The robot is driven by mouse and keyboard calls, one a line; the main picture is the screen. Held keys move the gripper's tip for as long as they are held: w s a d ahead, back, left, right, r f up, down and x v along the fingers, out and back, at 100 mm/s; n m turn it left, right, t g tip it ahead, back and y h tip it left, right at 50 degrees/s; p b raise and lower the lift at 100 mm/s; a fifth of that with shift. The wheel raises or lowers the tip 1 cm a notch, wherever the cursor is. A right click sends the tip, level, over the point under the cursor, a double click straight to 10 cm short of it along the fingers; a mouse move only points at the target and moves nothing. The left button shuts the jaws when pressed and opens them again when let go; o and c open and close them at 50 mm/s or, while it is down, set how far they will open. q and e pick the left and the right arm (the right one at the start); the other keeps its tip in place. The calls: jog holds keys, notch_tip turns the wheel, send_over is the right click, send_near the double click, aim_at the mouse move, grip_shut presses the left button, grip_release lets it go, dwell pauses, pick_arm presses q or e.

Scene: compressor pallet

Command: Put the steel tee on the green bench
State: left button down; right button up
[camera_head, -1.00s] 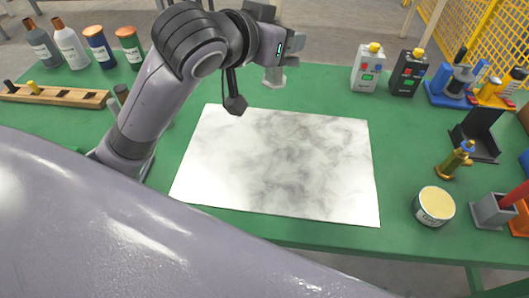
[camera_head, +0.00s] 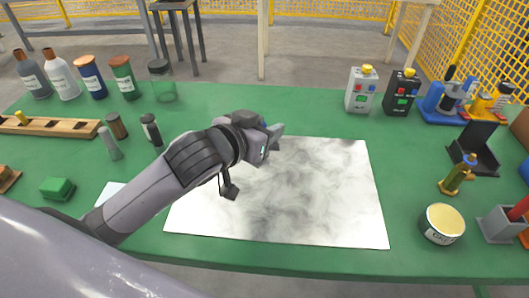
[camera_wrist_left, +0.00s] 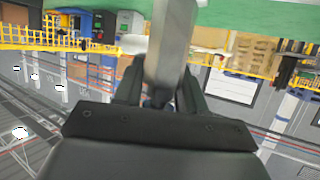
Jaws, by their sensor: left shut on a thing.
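My left gripper (camera_head: 276,134) is over the far part of the white marbled sheet on the green bench (camera_head: 230,105). In the left wrist view its dark fingers (camera_wrist_left: 162,95) are shut on a grey metal piece (camera_wrist_left: 170,45), which I take to be the steel tee. The piece sticks out beyond the fingers, and its far end is cut off by the picture edge. In the head view the gripper mostly hides it, so I cannot tell whether it touches the sheet. My right gripper is not in view.
The marbled sheet (camera_head: 320,200) is otherwise bare. Bottles (camera_head: 62,78) and a glass jar (camera_head: 163,85) stand at the back left. Two button boxes (camera_head: 361,90) stand at the back right. A round tin (camera_head: 442,223) is at the right. Bare bench lies behind the sheet.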

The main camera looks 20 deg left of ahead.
pick_arm(q)
jog(key=shift+f+b, duration=0.5)
jog(key=shift+f, duration=2.45)
jog(key=c, duration=0.7)
grip_release()
jog(key=shift+o, duration=0.2)
jog(key=shift+r, duration=0.2)
jog(key=p+v, duration=0.4)
jog(key=v, duration=0.8)
